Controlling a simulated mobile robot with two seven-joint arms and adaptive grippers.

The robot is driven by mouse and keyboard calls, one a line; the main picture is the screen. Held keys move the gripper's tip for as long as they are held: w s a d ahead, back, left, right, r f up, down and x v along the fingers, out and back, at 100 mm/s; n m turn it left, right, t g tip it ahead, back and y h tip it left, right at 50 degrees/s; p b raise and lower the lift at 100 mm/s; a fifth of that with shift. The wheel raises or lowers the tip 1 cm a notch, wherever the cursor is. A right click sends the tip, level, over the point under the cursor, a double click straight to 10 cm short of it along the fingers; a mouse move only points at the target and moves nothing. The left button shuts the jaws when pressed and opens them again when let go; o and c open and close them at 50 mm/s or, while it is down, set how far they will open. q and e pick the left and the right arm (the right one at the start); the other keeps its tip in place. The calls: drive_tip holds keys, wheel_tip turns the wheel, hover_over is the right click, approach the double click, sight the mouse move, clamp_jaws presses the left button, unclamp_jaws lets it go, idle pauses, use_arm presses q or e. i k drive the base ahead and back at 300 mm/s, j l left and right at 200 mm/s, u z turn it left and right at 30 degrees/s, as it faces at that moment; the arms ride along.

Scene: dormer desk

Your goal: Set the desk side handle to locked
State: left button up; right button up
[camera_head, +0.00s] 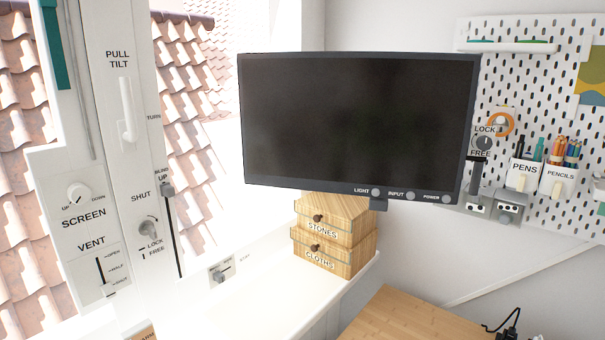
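No part is labelled as the desk side handle. A grey knob (148,228) with LOCK and FREE marks beside its lower side sits on the white window frame at the left; its exact setting is too small to tell. Above it on the frame is a white upright handle (127,108) under the words PULL TILT. A round grey dial (484,143) sits between LOCK and FREE on the pegboard, right of the monitor; its setting is unclear. Neither of my grippers is in view.
A black monitor (355,120) fills the middle, before wooden drawers (335,235) on a white sill. A small grey lever (220,275) is on the sill wall. The wooden desk (415,315) looks mostly clear, with a black cable (510,323) at right. Pen holders hang on the pegboard (545,85).

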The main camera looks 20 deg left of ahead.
sight(130, 136)
drive_tip(key=u, duration=1.4)
